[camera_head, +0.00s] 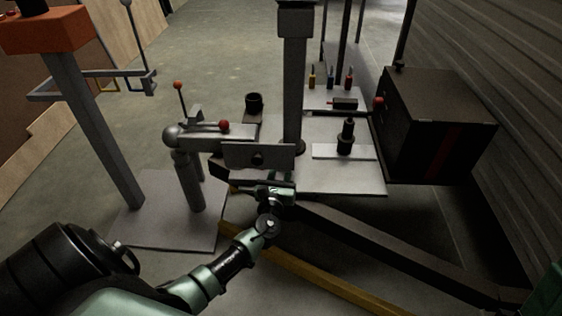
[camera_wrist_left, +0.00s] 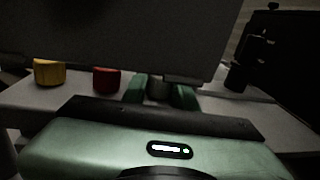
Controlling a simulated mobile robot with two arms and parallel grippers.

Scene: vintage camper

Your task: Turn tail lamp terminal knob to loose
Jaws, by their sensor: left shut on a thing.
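In the left wrist view a row of terminal knobs stands on a light grey ledge: a yellow knob (camera_wrist_left: 49,73), a red knob (camera_wrist_left: 107,80) and a dark grey knob (camera_wrist_left: 158,87). My left gripper (camera_wrist_left: 159,94) is shut on the dark grey knob, with a green finger on each side of it. No label or pointer on the knob shows, so its loose or tight position cannot be told. In the head view my left gripper (camera_head: 280,194) reaches in just below an upright grey plate (camera_head: 245,157); the knobs are hidden there.
A large grey panel (camera_wrist_left: 120,35) hangs close above the knobs. A dark knob-like part (camera_wrist_left: 237,77) stands to their right. A hitch post with a red-tipped lever (camera_head: 188,175) stands left of my gripper. A black box (camera_head: 435,125) stands at right.

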